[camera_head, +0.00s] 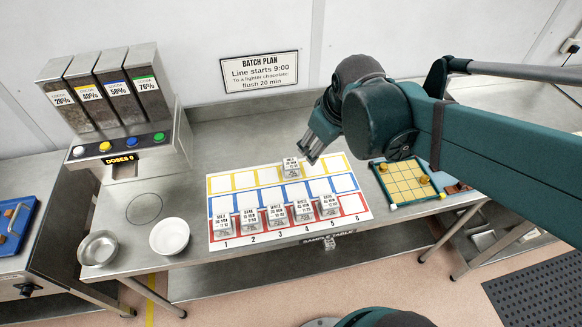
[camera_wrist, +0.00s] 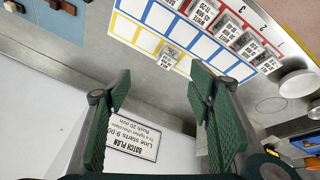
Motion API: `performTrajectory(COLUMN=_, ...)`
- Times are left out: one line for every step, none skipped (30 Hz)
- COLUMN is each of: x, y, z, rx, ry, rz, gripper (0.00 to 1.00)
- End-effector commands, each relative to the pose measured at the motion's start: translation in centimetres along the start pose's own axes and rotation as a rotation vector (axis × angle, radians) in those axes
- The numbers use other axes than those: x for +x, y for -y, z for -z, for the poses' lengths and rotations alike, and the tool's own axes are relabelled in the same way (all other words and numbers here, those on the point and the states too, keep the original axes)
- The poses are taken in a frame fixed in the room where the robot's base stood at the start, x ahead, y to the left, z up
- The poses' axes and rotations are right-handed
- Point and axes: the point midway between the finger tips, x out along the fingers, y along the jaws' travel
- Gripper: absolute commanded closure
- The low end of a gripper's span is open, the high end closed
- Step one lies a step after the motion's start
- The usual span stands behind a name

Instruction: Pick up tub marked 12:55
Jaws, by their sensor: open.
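Several small clear tubs with printed labels stand on the sample mat (camera_head: 352,205). One tub (camera_head: 292,168) stands alone in the yellow back row, around column 4. The others fill columns 1 to 5 of the red front row, from the first tub (camera_head: 222,222) to the fifth tub (camera_head: 328,206). The label text is too small for me to tell which is marked 12:55. My gripper (camera_head: 311,151) is open and empty, above and just behind the lone tub. In the wrist view, that tub (camera_wrist: 170,56) shows between and beyond my gripper's spread fingers (camera_wrist: 161,88).
A dispenser (camera_head: 125,110) with several hoppers stands left. A metal bowl (camera_head: 98,248) and a white bowl (camera_head: 169,236) sit left of the mat. A gridded board (camera_head: 404,184) with small pieces lies right. The blue middle row looks clear. A wall stands behind the table.

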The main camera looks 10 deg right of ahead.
Motion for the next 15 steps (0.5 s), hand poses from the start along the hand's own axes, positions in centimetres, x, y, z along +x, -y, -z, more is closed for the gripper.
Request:
performTrajectory(x=0.4, y=-0.1, z=0.5, rx=-0.027, ry=0.009, rz=0.006, gripper=0.48)
performTrajectory(x=0.6, y=-0.2, z=0.8, rx=-0.044, ry=0.015, rz=0.010, gripper=0.48)
performTrajectory(x=1.0, y=-0.2, z=1.0, rx=-0.067, ry=0.023, rz=0.015, gripper=0.48)
performTrajectory(x=1.2, y=-0.3, z=1.3, rx=-0.084, ry=0.028, rz=0.019, gripper=0.48)
performTrajectory(x=1.5, y=-0.3, z=1.5, rx=-0.101, ry=0.034, rz=0.023, gripper=0.48)
performTrajectory(x=1.9, y=-0.4, z=1.8, rx=-0.124, ry=0.042, rz=0.028, gripper=0.48)
performTrajectory(x=2.1, y=-0.4, z=1.9, rx=-0.140, ry=0.048, rz=0.033, gripper=0.48)
performTrajectory(x=2.4, y=-0.4, z=2.1, rx=-0.158, ry=0.053, rz=0.037, gripper=0.48)
performTrajectory(x=2.8, y=-0.5, z=2.4, rx=-0.180, ry=0.059, rz=0.042, gripper=0.48)
performTrajectory(x=3.1, y=-0.5, z=2.6, rx=-0.197, ry=0.065, rz=0.047, gripper=0.48)
performTrajectory(x=3.4, y=-0.6, z=2.8, rx=-0.215, ry=0.071, rz=0.052, gripper=0.48)
performTrajectory(x=3.8, y=-0.6, z=3.0, rx=-0.237, ry=0.077, rz=0.058, gripper=0.48)
performTrajectory(x=4.1, y=-0.6, z=3.3, rx=-0.255, ry=0.082, rz=0.062, gripper=0.48)
performTrajectory(x=4.4, y=-0.6, z=3.5, rx=-0.271, ry=0.087, rz=0.067, gripper=0.48)
performTrajectory(x=4.8, y=-0.7, z=3.7, rx=-0.294, ry=0.095, rz=0.074, gripper=0.48)
